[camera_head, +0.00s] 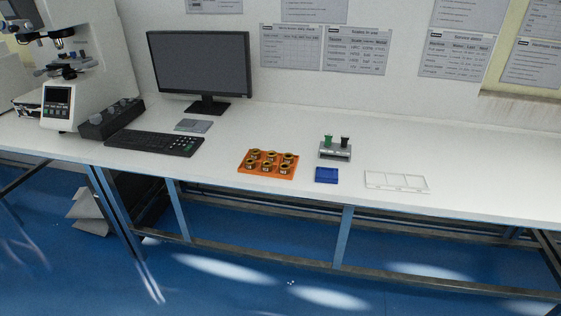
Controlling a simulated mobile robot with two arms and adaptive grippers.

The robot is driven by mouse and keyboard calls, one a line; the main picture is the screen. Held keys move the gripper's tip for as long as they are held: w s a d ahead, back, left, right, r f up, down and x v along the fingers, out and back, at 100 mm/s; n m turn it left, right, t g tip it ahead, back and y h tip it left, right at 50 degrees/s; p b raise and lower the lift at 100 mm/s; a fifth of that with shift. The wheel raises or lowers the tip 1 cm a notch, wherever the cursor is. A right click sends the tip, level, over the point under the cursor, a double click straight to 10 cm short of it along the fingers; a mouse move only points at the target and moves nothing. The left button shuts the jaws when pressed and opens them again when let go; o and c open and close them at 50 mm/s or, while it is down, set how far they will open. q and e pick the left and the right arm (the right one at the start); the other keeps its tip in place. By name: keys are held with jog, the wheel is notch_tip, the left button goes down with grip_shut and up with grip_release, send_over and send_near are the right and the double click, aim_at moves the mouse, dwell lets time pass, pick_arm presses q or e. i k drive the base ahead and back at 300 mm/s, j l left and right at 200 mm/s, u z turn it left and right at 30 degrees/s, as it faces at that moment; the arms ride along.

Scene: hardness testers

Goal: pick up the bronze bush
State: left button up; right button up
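An orange tray (243,170) lies on the white bench near its front edge, in the middle of the head view. Several small round bushes stand in it in two rows, bronze or brass coloured with dark centres; one is the front middle bush (267,168). They look alike at this size, so I cannot tell whether one differs in material. Neither of my grippers shows in this view.
A keyboard (155,143), monitor (201,64) and hardness tester (75,80) stand left. The bench's right end is clear.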

aim_at(255, 153)
jog(key=i+l+z, duration=0.1)
jog(key=i, duration=0.3)
jog(key=i+l+z, duration=0.15)
jog(key=i+l, duration=0.15)
jog(key=i+l+z, duration=0.1)
jog(key=i, duration=0.4)
